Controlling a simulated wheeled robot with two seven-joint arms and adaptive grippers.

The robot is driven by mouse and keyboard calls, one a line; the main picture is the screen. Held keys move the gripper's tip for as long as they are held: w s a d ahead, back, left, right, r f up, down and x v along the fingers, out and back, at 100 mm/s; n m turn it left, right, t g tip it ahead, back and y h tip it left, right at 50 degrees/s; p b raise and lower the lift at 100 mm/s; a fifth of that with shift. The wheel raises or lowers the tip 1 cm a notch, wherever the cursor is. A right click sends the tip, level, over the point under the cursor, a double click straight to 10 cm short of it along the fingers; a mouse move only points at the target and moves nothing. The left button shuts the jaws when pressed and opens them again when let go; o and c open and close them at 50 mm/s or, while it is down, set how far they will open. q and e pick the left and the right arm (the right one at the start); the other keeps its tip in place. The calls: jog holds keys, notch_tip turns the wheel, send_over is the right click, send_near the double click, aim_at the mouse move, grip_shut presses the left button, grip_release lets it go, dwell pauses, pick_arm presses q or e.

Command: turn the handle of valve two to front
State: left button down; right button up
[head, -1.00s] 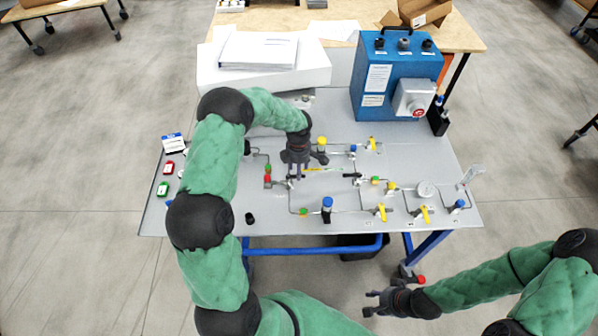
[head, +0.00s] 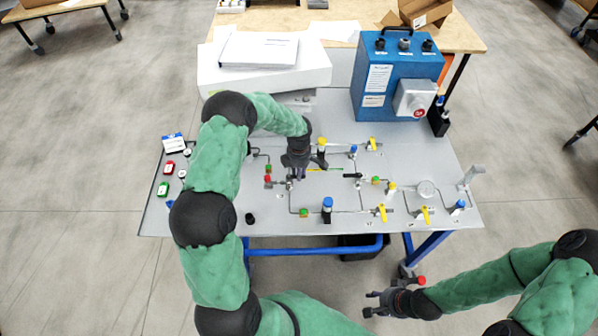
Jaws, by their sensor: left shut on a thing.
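A panel of thin tubing and valves lies on the grey bench top (head: 420,160). My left gripper (head: 296,175) points down over the left-middle of the panel and is shut on a small valve handle, which its fingers mostly hide. I cannot read a label marking valve two, and the handle's exact direction is hidden. A black valve handle (head: 352,175) lies sideways to the right of the gripper. Yellow valve handles (head: 373,143), (head: 381,211) and (head: 425,214) stand further right. My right gripper (head: 370,303) is open and empty in front of the bench, away from the panel.
A blue box with a red button (head: 398,80) stands at the back right. A white box (head: 270,75) with papers is at the back left. A blue-topped fitting (head: 327,207) and a black knob (head: 249,218) stand near the front edge.

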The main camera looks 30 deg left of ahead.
aim_at(290, 182)
pick_arm(q)
jog(key=m, duration=0.1)
jog(key=m+b, duration=0.1)
jog(key=s+m+b, duration=0.1)
jog(key=m, duration=0.1)
jog(key=shift+d, duration=0.3)
jog(key=m, duration=0.1)
jog(key=s+m+b, duration=0.1)
jog(key=m, duration=0.1)
jog(key=m+b, duration=0.1)
jog(key=shift+s+d+m, duration=0.1)
jog(key=shift+s+m, duration=0.2)
jog(key=m, duration=0.2)
jog(key=s+m, duration=0.1)
jog(key=m, duration=0.1)
jog(key=shift+s+a, duration=0.2)
jog(key=shift+s+a+m, duration=0.15)
jog(key=shift+s+m, duration=0.05)
jog(key=shift+m, duration=0.65)
jog(key=shift+s+a+m, duration=0.2)
jog(key=shift+m, duration=0.7)
jog(key=shift+s+a+m, duration=0.15)
jog(key=shift+s+m, duration=0.05)
jog(key=shift+m, duration=0.65)
jog(key=c, duration=1)
grip_release()
jog(key=shift+c, duration=0.2)
